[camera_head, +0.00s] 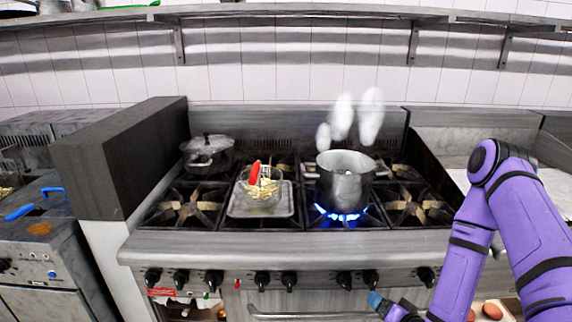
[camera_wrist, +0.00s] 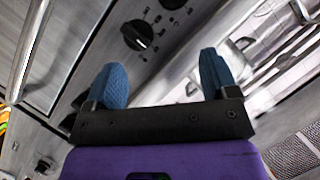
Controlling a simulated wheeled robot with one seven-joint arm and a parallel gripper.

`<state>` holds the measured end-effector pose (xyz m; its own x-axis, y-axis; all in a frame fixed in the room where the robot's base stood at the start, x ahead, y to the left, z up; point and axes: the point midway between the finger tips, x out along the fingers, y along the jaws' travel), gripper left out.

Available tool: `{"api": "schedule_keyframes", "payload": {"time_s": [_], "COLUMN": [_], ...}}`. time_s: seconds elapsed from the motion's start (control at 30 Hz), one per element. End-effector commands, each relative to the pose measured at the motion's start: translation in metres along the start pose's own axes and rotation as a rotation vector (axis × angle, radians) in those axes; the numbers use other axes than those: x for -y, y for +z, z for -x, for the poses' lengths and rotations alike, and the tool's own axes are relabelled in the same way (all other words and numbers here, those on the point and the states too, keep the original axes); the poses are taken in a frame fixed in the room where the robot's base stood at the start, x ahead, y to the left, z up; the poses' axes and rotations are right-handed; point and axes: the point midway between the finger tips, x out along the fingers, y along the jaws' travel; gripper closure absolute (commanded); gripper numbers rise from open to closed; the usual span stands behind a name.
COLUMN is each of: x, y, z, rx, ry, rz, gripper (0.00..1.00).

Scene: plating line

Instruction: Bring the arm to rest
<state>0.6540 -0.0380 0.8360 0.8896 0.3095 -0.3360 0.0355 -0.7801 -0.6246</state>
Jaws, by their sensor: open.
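My purple arm (camera_head: 525,215) is bent at the right of the head view, its elbow high and its forearm hanging down in front of the stove. My gripper (camera_head: 376,300) is low at the stove's front, near the knobs and the oven handle. In the wrist view my gripper (camera_wrist: 162,84) shows two blue fingertips spread wide apart with nothing between them. A black stove knob (camera_wrist: 138,35) lies beyond the fingers. I cannot tell how close the fingers are to the stove front.
A steaming pot (camera_head: 345,183) stands over a lit blue flame. A lidded pot (camera_head: 207,155) stands back left. The stove's front edge (camera_head: 270,246) lies left of my arm.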

Motion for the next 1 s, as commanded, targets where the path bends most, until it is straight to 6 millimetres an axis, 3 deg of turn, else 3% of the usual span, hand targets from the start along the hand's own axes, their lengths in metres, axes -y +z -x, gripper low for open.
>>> {"api": "schedule_keyframes", "payload": {"time_s": [0.23, 0.53, 0.77, 1.0], "x": [0.012, 0.037, 0.062, 0.092], "y": [-0.035, -0.098, -0.147, -0.194], "z": [-0.01, -0.013, 0.0, 0.026], "rx": [0.073, 0.189, 0.259, 0.318], "ry": [0.025, 0.109, 0.192, 0.287], "rz": [0.119, 0.306, 0.418, 0.501], "gripper": [0.2, 0.2, 0.2, 0.2]}}
